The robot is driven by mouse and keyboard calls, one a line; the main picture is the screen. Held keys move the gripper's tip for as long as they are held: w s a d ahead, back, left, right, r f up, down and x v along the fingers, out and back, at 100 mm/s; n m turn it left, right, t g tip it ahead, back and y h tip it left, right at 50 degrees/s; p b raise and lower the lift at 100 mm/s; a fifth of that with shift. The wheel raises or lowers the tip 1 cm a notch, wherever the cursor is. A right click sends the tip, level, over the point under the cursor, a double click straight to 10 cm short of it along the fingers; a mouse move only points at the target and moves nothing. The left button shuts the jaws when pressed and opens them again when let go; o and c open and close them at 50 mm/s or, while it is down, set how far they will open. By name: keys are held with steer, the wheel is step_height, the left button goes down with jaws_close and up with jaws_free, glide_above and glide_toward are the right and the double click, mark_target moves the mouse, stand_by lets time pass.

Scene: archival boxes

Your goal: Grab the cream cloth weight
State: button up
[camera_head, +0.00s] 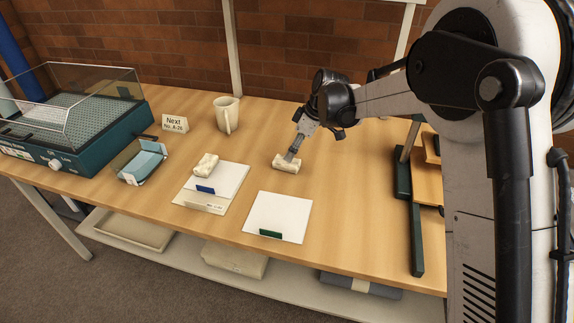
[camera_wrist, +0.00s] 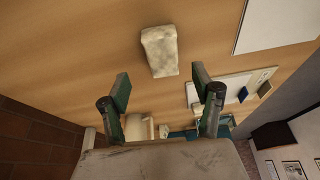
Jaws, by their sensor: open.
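A cream cloth weight (camera_head: 280,165) lies on the bare wooden table in the middle of the head view. It also shows in the wrist view (camera_wrist: 160,51), a small pale block just beyond my fingertips. My gripper (camera_head: 292,155) points down at it in the head view and hides part of it. In the wrist view my gripper (camera_wrist: 161,84) is open, its two fingers spread apart, and the weight lines up with the gap between them. A second cream cloth weight (camera_head: 207,165) lies on a white folder (camera_head: 228,182) with a blue tab.
A white sheet (camera_head: 277,215) with a green tab lies in front of the nearer weight. A mug (camera_head: 227,115), a sign card (camera_head: 175,123), a blue tray (camera_head: 142,162) and a teal machine (camera_head: 92,150) stand left. A dark green stand (camera_head: 416,235) is at right.

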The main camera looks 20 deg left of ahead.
mark_target(287, 164)
steer(key=shift+s+b+x, duration=0.2)
steer(key=shift+b+x, duration=0.1)
steer(key=shift+x, duration=2.9)
steer(key=shift+f, duration=0.2)
jaws_close()
